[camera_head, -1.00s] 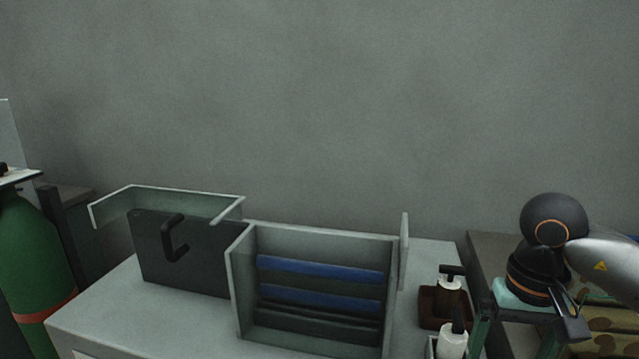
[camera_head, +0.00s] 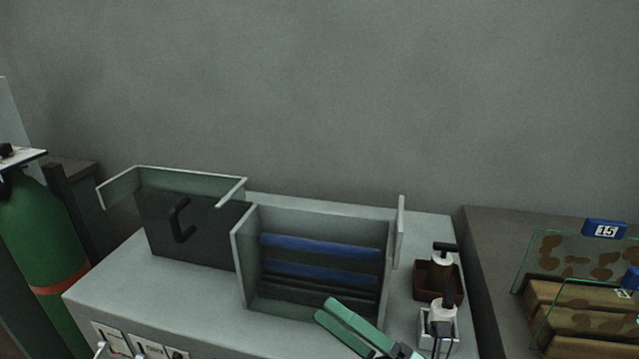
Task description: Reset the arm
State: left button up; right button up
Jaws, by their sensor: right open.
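My right gripper (camera_head: 324,311) shows at the bottom middle, with two green fingers pointing up and left. It is open, with a narrow gap between the fingers and nothing seen in it. It overlaps the lower front of the open grey box (camera_head: 240,262) in the picture; I cannot tell whether it touches it. The rest of my right arm is below the frame. My left gripper is not in view.
The box holds blue and dark bars (camera_head: 318,247). A dark panel with a handle (camera_head: 190,232) stands left of it. Pump bottles (camera_head: 442,316) stand to the right. A green cylinder (camera_head: 45,235) is far left; camouflage-patterned blocks (camera_head: 580,322) are far right.

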jog(key=d+f+m+t+h+p, duration=0.1)
jog(key=d+f+m+t+h, duration=0.25)
jog(key=f+m+h, duration=0.5)
jog(key=d+f+m+t+h+p, duration=0.15)
jog(key=d+f+m+h, duration=0.35)
jog(key=m, duration=0.7)
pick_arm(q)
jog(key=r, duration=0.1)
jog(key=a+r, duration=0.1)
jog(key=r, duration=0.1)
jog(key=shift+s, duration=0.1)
pick_arm(e)
jog(key=s+d+f+m+g+h, duration=0.2)
jog(key=s+d+f+m+g, duration=0.1)
jog(key=s+f+m, duration=0.3)
jog(key=s+d+f+m+g+h, duration=0.2)
jog(key=s+f+m, duration=0.4)
jog(key=f, duration=0.5)
jog(key=shift+s+d+f+g, duration=0.3)
jog(key=shift+s+d+g, duration=0.1)
jog(key=shift+s+g, duration=0.65)
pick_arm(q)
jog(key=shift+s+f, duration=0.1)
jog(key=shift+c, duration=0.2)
